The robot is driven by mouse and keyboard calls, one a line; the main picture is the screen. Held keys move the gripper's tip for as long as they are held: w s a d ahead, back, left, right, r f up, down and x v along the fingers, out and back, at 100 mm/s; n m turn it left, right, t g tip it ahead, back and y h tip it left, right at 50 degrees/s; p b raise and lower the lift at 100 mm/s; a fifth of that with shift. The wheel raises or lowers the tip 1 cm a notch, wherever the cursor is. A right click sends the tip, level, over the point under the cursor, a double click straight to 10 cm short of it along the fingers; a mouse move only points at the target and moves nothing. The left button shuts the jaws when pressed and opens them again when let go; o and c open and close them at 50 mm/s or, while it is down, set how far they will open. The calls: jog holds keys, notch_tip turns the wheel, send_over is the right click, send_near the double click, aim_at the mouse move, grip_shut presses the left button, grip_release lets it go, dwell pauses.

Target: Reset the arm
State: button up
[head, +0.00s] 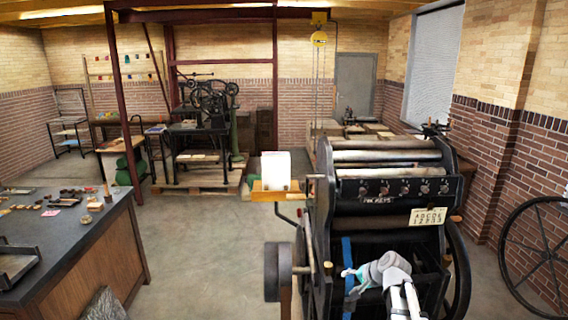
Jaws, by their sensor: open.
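My arm rises from the bottom edge, right of centre, in the head view. It is grey and white and bent at a rounded joint, with its end turned to the left. My gripper (352,274) is small in the picture, in front of the dark body of a large hand press (385,215). Its jaws are open, and I see nothing held between them. I cannot tell how far it is from the press or whether it touches the blue strip (347,262) beside it.
A dark-topped workbench (40,245) with small items stands at the left. A wooden shelf with white paper (276,170) juts from the press's left side. A large spoked wheel (540,250) is at the right. Another press (208,115) stands behind. Open concrete floor lies between bench and press.

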jog(key=s+a+f+n+g+h+b, duration=0.2)
jog(key=s+f, duration=0.3)
jog(key=s, duration=0.4)
jog(key=s+a+f+n+g+h+b, duration=0.2)
jog(key=s+f+n+g+h, duration=0.1)
jog(key=s, duration=0.7)
notch_tip(320, 180, down, 2)
jog(key=n+g, duration=0.1)
jog(key=n, duration=0.1)
jog(key=shift+a+f+n+h+b, duration=0.2)
jog(key=shift+n+h+b, duration=0.1)
